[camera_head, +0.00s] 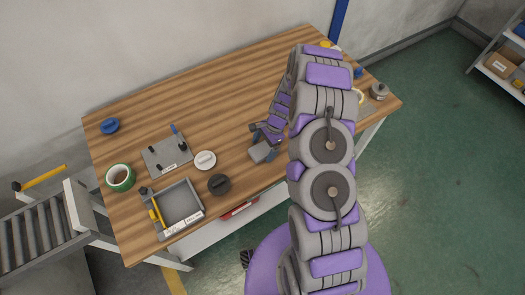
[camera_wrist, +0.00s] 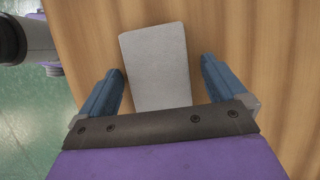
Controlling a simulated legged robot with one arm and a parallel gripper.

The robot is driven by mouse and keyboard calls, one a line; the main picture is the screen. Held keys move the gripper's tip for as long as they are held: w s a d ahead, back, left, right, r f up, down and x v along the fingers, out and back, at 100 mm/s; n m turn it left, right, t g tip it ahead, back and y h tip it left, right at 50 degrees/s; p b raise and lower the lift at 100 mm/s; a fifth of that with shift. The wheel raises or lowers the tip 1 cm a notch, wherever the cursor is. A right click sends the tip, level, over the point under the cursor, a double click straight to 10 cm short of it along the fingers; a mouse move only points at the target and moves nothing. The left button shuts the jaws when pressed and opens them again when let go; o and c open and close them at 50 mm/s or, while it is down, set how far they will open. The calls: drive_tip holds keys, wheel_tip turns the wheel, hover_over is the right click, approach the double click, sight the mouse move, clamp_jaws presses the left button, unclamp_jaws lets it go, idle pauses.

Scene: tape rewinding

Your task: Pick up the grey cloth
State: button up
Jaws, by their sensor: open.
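The grey cloth (camera_wrist: 157,62) lies flat on the wooden table in the wrist view, as a pale grey rectangle with rounded corners. My gripper (camera_wrist: 161,72) is open, with one blue finger on each side of the cloth. The near end of the cloth is hidden behind the gripper's dark front plate. In the head view the cloth (camera_head: 262,152) shows as a small grey patch near the table's front edge, with my gripper (camera_head: 268,136) over or close beside it. I cannot tell whether the fingers touch the cloth.
The wooden table (camera_head: 215,85) also bears a grey peg board (camera_head: 160,158), a grey tray (camera_head: 203,207), a green tape roll (camera_head: 120,177), a white disc (camera_head: 205,160), a dark disc (camera_head: 219,184) and a blue item (camera_head: 109,125). The table's back middle is clear.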

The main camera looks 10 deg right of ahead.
sight(260, 151)
drive_tip(key=shift+d, duration=0.2)
drive_tip(key=shift+c, duration=1.4)
drive_tip(key=shift+s, duration=0.1)
drive_tip(key=c, duration=0.8)
drive_tip(key=shift+r, duration=0.25)
wheel_tip(260, 151, up, 3)
drive_tip(key=shift+r+p, duration=0.1)
drive_tip(key=shift+p, duration=0.4)
drive_tip(key=s+d, duration=0.1)
drive_tip(key=s, duration=0.4)
drive_tip(key=s+d+r+p, duration=0.1)
drive_tip(key=s+d, duration=0.1)
drive_tip(key=s, duration=0.3)
drive_tip(key=s+d, duration=0.1)
drive_tip(key=s, duration=0.4)
drive_tip(key=shift+s+d+r+p, duration=0.1)
drive_tip(key=shift+d+r+p, duration=0.05)
drive_tip(key=shift+d+p, duration=0.2)
